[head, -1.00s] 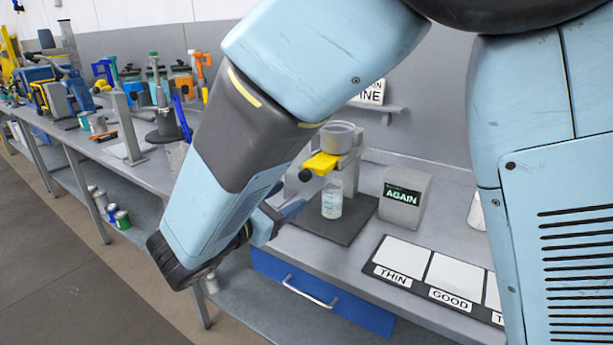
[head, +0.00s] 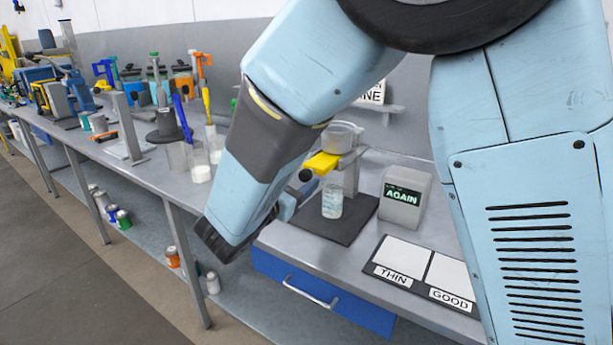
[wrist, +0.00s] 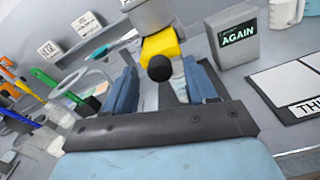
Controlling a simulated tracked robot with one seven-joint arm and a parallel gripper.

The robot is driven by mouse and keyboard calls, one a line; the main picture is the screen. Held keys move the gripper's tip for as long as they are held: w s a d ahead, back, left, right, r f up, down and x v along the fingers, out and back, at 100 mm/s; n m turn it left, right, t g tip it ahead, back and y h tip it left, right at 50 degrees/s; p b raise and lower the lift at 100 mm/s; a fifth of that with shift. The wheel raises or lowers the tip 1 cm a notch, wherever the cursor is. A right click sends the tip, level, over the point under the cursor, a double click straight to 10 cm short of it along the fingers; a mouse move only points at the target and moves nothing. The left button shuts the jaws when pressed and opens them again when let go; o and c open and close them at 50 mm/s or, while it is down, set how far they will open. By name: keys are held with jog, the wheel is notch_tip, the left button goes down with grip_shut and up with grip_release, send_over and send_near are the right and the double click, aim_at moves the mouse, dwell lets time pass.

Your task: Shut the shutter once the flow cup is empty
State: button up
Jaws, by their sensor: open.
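A clear jar (head: 332,201) with pale contents stands below the cup. My gripper (head: 291,203) is partly hidden behind my forearm, just left of the stand. In the wrist view my gripper (wrist: 162,88) is open and empty. Its blue fingers lie either side of the knob, which shows between them; contact is not visible.
A grey box (head: 405,198) showing "AGAIN" stands right of the stand. A board (head: 424,272) with white pads marked "THIN" and "GOOD" lies at front right. Several bottles and tools (head: 170,90) crowd the bench to the left.

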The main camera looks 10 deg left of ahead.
aim_at(320, 165)
jog(key=shift+x, duration=1.4)
grip_shut()
